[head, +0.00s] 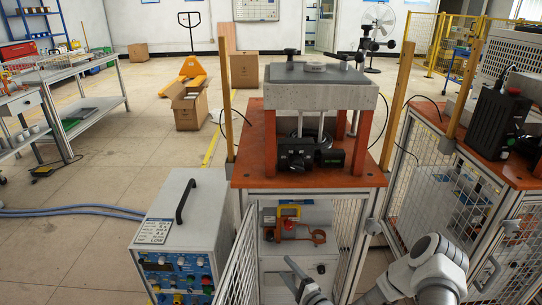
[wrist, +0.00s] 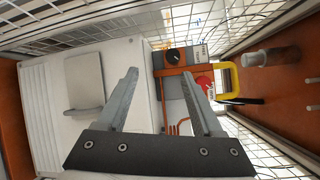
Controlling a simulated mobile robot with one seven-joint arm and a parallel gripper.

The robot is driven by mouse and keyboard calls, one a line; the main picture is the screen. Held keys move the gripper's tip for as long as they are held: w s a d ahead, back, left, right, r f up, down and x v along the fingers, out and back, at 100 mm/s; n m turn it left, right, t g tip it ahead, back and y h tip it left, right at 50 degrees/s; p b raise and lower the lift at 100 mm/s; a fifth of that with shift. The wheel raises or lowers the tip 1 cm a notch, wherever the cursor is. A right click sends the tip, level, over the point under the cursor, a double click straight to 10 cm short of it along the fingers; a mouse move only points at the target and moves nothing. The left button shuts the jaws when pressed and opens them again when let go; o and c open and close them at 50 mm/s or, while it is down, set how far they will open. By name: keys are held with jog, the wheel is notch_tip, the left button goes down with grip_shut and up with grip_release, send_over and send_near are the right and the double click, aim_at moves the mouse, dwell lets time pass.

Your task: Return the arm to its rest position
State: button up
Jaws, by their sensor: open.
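My gripper (head: 303,280) is at the lower middle of the head view, in front of the open lower bay of the orange-topped bench (head: 250,165). In the wrist view my gripper (wrist: 158,74) has its two grey fingers spread apart with nothing between them. Beyond the fingertips is an orange device with a black knob (wrist: 176,57), a red part and a yellow handle (wrist: 228,80). It also shows inside the bay in the head view (head: 289,229). A white cabinet (wrist: 110,52) lies behind the left finger.
Wire mesh panels (head: 238,262) flank the bay close to my arm. A grey power unit (head: 180,225) stands on the floor at left. A press-like fixture (head: 320,92) sits on the bench top. A second orange bench (head: 480,150) is at right. The floor at left is largely open.

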jog(key=w+d+r+n+g+h, duration=0.1)
jog(key=d+r+n+g+h, duration=0.3)
jog(key=r, duration=0.6)
jog(key=w+d+r+n+g+h, duration=0.1)
jog(key=d+r+n+g+h, duration=0.1)
jog(key=d+r+n, duration=0.45)
jog(key=s+d+r+n+g+h, duration=0.1)
jog(key=s+r+h, duration=0.1)
jog(key=s+r, duration=0.45)
jog(key=s+r+n+h, duration=0.1)
jog(key=s+r+h, duration=0.15)
jog(key=r, duration=0.75)
jog(key=s+a+r+n+g+y, duration=0.15)
jog(key=s+r, duration=0.25)
jog(key=s, duration=0.8)
jog(key=s+a+r+n+g, duration=0.15)
jog(key=s+r, duration=0.35)
jog(key=s, duration=0.7)
notch_tip(320, 180, up, 24)
jog(key=p, duration=2.4)
jog(key=shift+t+p, duration=0.35)
jog(key=shift+t, duration=0.05)
jog(key=shift+m, duration=0.25)
jog(key=shift+c, duration=1.4)
jog(key=shift+s, duration=0.1)
